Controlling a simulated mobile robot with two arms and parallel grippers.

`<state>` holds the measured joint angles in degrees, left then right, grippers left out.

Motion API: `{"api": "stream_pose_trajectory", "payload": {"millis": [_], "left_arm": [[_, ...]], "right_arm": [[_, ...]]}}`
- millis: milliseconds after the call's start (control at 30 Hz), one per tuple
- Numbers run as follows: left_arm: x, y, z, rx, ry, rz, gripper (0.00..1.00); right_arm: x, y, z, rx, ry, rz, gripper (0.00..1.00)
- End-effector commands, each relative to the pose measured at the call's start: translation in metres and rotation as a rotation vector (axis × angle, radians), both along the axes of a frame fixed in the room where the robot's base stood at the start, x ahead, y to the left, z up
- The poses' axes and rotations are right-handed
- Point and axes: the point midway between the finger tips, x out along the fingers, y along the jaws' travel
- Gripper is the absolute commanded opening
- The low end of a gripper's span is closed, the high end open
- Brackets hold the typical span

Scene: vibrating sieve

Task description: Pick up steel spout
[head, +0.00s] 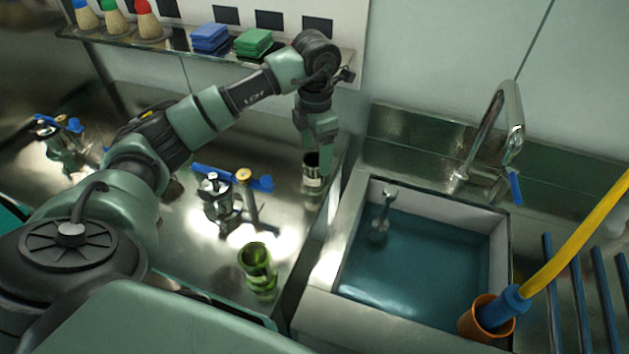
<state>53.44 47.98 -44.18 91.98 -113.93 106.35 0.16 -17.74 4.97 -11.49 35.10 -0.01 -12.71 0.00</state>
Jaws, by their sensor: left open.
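A short, open-topped steel cylinder (313,181), which looks like the steel spout, stands on the steel counter near its right end, left of the sink. My left gripper (318,148) points down right over it, with its fingertips at or just above the rim. The gripper is open. I cannot tell whether the fingers touch the cylinder or straddle its wall. My right gripper is not in view.
A green cylinder (258,270) and clamp-like fittings with blue handles (219,203) stand on the counter. The sink (497,268) holds bluish water and a small metal piece (384,212). A faucet (498,115) rises behind. A shelf with sponges (210,38) hangs above.

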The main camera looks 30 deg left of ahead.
Motion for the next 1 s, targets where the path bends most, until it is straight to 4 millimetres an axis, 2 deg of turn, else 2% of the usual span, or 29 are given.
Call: {"api": "stream_pose_trajectory", "payload": {"millis": [33, 233, 500, 600, 700, 900, 933, 1000], "left_arm": [[0.0, 0.0, -0.006, 0.0, 0.0, 0.0, 0.75], [-0.001, 0.0, -0.024, 0.0, 0.004, 0.0, 0.75], [-0.005, 0.0, -0.058, -0.001, 0.006, 0.0, 0.75], [-0.004, 0.0, -0.073, -0.002, 0.003, 0.001, 0.75], [-0.003, 0.001, -0.08, 0.0, 0.0, 0.001, 0.75], [-0.003, 0.001, -0.081, 0.001, -0.001, 0.0, 0.75], [-0.003, 0.001, -0.081, 0.0, -0.001, 0.0, 0.72], [-0.003, 0.001, -0.081, 0.001, -0.001, 0.0, 0.52]], "right_arm": [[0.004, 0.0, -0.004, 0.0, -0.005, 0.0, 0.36], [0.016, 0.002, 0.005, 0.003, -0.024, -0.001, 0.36], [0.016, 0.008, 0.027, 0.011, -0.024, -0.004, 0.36], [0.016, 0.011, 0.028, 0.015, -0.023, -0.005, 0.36], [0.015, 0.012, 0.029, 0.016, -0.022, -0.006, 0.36], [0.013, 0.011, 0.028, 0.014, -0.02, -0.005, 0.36], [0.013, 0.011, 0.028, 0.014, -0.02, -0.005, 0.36], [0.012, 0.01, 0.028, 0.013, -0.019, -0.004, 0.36]]}}
